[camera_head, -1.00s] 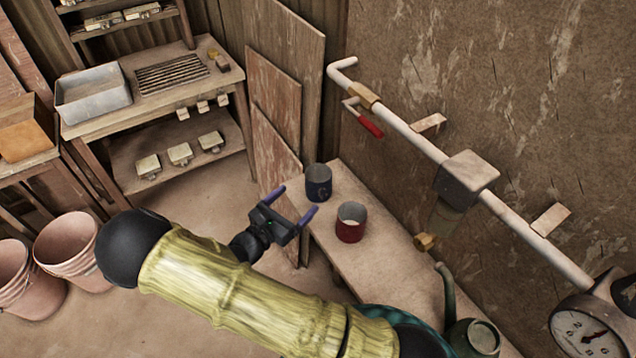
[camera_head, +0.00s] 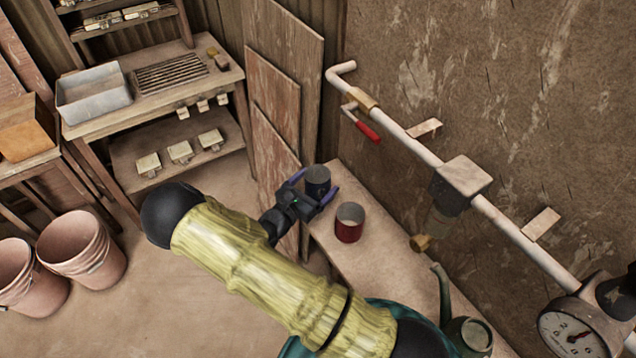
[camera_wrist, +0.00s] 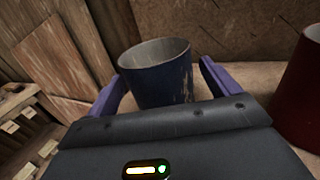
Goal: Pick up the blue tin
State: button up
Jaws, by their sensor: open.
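The blue tin (camera_head: 317,178) stands upright at the far end of the narrow bench by the wall. My gripper (camera_head: 314,185) is open at the tin, with one finger on each side of it. In the wrist view the blue tin (camera_wrist: 158,75) sits between the two purple fingers of my gripper (camera_wrist: 160,85). A gap shows beside the right finger; whether the left finger touches the tin I cannot tell. The tin's lower part is hidden behind the gripper body.
A red tin (camera_head: 349,222) stands close by on the same bench (camera_head: 385,262), to the right of the gripper. A watering can (camera_head: 468,335) is at the near end. Pipework with a red-handled valve (camera_head: 367,131) runs along the wall. Wooden boards (camera_head: 275,105) lean behind the bench.

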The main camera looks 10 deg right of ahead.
jog(key=shift+w+d, duration=0.3)
jog(key=shift+d, duration=0.15)
jog(key=shift+c, duration=0.5)
jog(key=c, duration=1)
